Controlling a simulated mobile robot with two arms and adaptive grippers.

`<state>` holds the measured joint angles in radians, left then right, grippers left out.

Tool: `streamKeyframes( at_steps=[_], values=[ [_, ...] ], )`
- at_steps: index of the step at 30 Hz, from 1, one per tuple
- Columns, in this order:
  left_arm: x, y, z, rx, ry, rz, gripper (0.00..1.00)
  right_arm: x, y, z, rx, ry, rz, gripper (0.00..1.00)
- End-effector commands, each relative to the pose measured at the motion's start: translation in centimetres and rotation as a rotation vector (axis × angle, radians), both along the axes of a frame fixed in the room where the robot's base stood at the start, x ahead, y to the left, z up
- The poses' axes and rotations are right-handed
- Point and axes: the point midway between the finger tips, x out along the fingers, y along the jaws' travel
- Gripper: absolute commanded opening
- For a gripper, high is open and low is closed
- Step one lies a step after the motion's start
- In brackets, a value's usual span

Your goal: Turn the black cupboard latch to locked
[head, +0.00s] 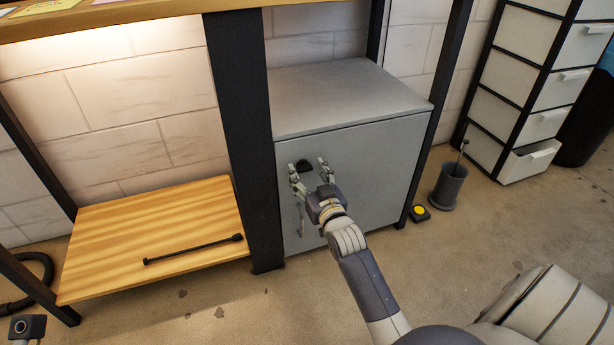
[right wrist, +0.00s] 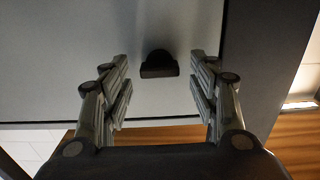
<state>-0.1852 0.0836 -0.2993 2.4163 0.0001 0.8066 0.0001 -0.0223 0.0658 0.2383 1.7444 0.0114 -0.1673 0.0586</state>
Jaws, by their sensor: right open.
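The grey cupboard (head: 395,150) stands under the bench, its front door closed. The black latch (head: 304,165) is a small dark knob on the upper left part of the door. In the right wrist view the latch (right wrist: 159,64) sits between the fingers and a little beyond their tips, touching neither. My right gripper (head: 309,170) is open and empty in front of the latch; it also shows in the right wrist view (right wrist: 159,80). A slim vertical handle (head: 300,219) shows on the door below the left finger.
A black bench post (head: 243,150) stands just left of the cupboard. A wooden shelf (head: 125,225) with a black rod (head: 195,249) lies further left. A dark bin (head: 449,187) and a yellow button (head: 419,211) are on the floor at right, near white drawers (head: 520,90).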

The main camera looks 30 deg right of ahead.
Motion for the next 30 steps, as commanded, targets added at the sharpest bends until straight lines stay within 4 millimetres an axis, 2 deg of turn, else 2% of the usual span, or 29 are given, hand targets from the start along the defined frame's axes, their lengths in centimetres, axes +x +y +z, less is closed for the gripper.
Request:
streamKeyframes(
  at_steps=[4, 12, 18, 25, 30],
  values=[
    [0.0, -0.1, 0.1, 0.001, -0.011, 0.0, 0.33, 0.8, -0.2, 0.0, 0.0, 0.0, 0.0, 0.55],
    [0.0, -0.1, 0.2, 0.001, -0.01, 0.0, 0.33, 0.8, -0.2, 0.0, -0.001, 0.0, 0.0, 0.53],
    [0.0, -0.1, 0.2, 0.001, -0.01, -0.001, 0.33, 0.8, -0.2, 0.0, -0.001, 0.0, 0.0, 0.11],
    [0.0, 0.0, 0.7, 0.0, -0.009, -0.001, 0.33, 0.8, -0.2, 0.3, -0.026, 0.008, -0.001, 0.11],
    [-0.1, 0.1, -0.4, -0.001, 0.048, -0.003, 0.33, 0.8, -0.2, 0.3, -0.095, 0.025, -0.001, 0.11]
  ],
)
